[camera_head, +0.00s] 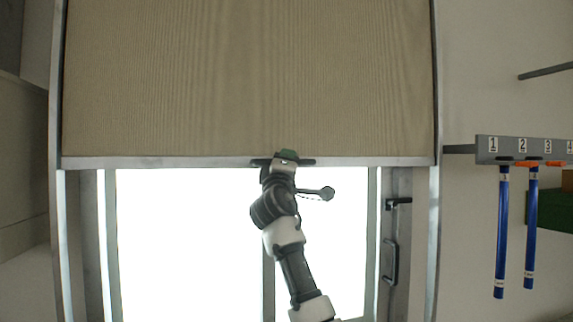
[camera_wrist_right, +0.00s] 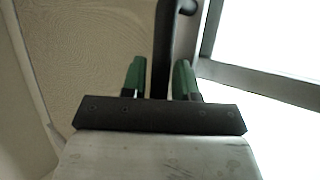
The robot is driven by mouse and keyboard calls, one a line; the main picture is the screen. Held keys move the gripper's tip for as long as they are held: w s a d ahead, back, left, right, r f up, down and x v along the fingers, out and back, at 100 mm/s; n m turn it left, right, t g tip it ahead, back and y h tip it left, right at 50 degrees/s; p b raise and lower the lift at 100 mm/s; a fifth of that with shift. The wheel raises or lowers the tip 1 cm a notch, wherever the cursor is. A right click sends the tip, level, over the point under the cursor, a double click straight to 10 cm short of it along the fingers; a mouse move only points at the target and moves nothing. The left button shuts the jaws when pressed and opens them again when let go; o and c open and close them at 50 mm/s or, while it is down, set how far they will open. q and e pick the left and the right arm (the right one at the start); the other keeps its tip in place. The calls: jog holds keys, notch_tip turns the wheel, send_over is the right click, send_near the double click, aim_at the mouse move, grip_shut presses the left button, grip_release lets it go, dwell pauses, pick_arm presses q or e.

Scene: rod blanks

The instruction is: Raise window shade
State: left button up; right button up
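The window shade (camera_head: 250,80) is a tan wood-grained panel that covers the upper part of the window. Its pale bottom rail (camera_head: 180,162) runs level across the frame, and the bright window pane (camera_head: 185,240) is uncovered below it. A dark handle bar (camera_head: 308,162) sits at the middle of the rail. My right gripper (camera_head: 287,155) is at this bar. In the right wrist view its green fingers (camera_wrist_right: 160,78) stand on either side of the dark bar (camera_wrist_right: 163,45); whether they press on it cannot be told. My left gripper is not in view.
A grey rack (camera_head: 485,150) with numbered places is on the wall at right, and blue rods (camera_head: 502,230) hang from it. A dark window handle (camera_head: 390,262) is on the right window frame. A dark lever with a round end (camera_head: 327,193) shows beside my right wrist.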

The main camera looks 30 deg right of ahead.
jog(key=shift+o, duration=0.9)
jog(key=shift+s+a+f, duration=0.1)
jog(key=shift+f, duration=0.1)
jog(key=b+v, duration=0.6)
jog(key=v, duration=0.4)
jog(key=shift+s+a+b, duration=0.15)
jog(key=shift+s+b, duration=0.05)
jog(key=shift+b, duration=0.15)
